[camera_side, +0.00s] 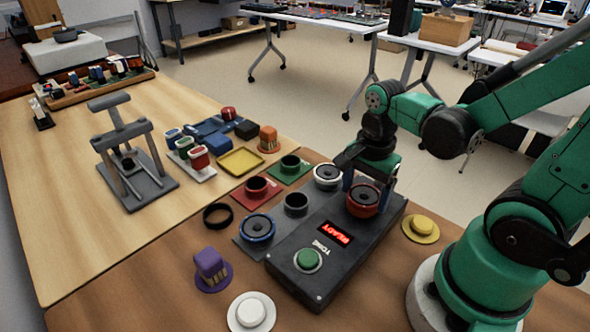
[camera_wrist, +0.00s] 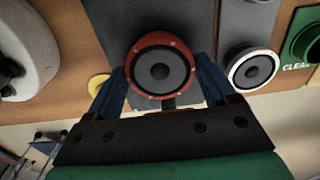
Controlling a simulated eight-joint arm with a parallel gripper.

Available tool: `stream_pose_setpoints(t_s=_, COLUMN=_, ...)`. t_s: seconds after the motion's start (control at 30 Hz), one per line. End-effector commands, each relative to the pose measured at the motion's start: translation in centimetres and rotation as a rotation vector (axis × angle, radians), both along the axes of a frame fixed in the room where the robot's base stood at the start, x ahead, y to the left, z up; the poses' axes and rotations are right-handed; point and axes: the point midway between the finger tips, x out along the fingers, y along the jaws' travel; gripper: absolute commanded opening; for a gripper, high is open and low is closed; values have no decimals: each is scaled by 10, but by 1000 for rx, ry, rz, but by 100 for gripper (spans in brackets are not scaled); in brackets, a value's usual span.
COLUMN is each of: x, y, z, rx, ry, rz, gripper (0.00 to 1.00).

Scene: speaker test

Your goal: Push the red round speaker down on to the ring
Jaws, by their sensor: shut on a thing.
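The red round speaker (camera_side: 363,199) has a dark cone and sits at the back end of the top of the dark grey test box (camera_side: 325,283). In the wrist view the red speaker (camera_wrist: 161,70) lies between the two blue fingers. My gripper (camera_side: 364,188) is shut on the speaker, with the fingers at its sides. The ring under the speaker is hidden, and I cannot tell whether the speaker is fully seated. The box display reads "READY", and a green button (camera_side: 308,259) sits at its near end.
A white-rimmed speaker (camera_side: 327,175), a blue-rimmed speaker (camera_side: 257,228) and an empty dark ring (camera_side: 296,203) stand left of the box. A yellow knob (camera_side: 421,227) is close on the right. A purple piece (camera_side: 211,269) and a white knob (camera_side: 251,311) lie in front.

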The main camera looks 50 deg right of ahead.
Motion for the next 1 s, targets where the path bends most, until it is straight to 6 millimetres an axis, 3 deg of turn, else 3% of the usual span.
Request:
stream_pose_setpoints(t_s=0.47, x=0, y=0, z=-3, rx=0, ry=0, rz=0, gripper=32)
stream_pose_setpoints(t_s=0.5, x=0, y=0, z=-3, rx=0, ry=0, rz=0, gripper=84)
stream_pose_setpoints(t_s=0.57, x=0, y=0, z=-3, rx=0, ry=0, rz=0, gripper=100)
stream_pose_setpoints(t_s=0.83, x=0, y=0, z=-1, rx=0, ry=0, rz=0, gripper=100)
stream_pose_setpoints(t_s=1.0, x=0, y=0, z=11, rx=0, ry=0, rz=0, gripper=100)
